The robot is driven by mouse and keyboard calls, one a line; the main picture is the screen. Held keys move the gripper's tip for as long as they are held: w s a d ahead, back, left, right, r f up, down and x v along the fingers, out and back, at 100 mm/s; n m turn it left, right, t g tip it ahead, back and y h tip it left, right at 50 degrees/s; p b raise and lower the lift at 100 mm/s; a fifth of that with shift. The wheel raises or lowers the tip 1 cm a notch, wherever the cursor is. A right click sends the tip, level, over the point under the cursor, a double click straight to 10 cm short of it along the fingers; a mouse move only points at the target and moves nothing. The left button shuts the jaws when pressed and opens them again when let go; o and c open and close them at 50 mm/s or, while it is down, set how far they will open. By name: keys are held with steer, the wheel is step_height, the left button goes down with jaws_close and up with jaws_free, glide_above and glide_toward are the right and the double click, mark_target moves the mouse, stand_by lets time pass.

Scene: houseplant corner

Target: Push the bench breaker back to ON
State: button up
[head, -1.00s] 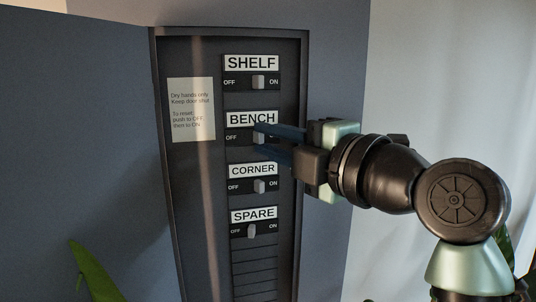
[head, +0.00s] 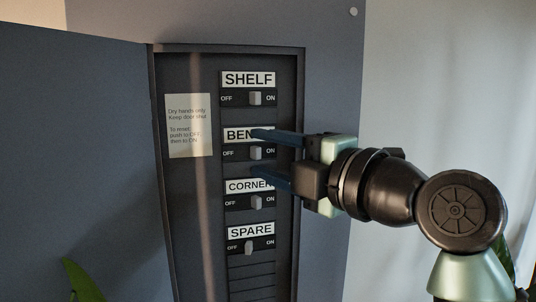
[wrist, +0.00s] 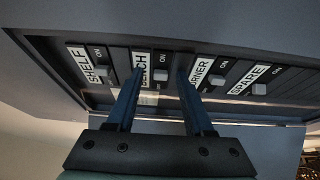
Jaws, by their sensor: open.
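The bench breaker (head: 255,152) is a small grey lever in a black strip, under the BENCH label (head: 238,135) in the open panel. Its lever sits on the ON side of its slot, in line with the shelf and corner levers. My gripper (head: 257,154) reaches in from the right with its blue fingers open, one above and one below the bench lever. The upper finger covers part of the BENCH label, and the lower one covers the end of the CORNER label. In the wrist view, the bench lever (wrist: 160,75) shows between the fingertips, apparently held by neither.
The shelf breaker (head: 255,98) is above and the corner breaker (head: 256,202) below, both toward ON. The spare breaker (head: 248,248) sits farther left, nearer OFF. A paper note (head: 189,126) is at left inside the panel. The open door (head: 75,150) stands left.

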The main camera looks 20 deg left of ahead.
steer(key=b+v, duration=0.4)
steer(key=v, duration=0.9)
steer(key=shift+w+a, duration=0.1)
steer(key=s+d+r+m+t+h, duration=0.1)
steer(key=s+r+m+t+h, duration=0.2)
steer(key=m+t+h, duration=0.4)
steer(key=s+d+r+m+t+h, duration=0.2)
steer(key=s+m+t+h, duration=0.3)
steer(key=m, duration=1.8)
steer(key=r+t+h, duration=0.1)
steer(key=t+h, duration=0.2)
steer(key=t, duration=0.3)
steer(key=shift+h, duration=0.3)
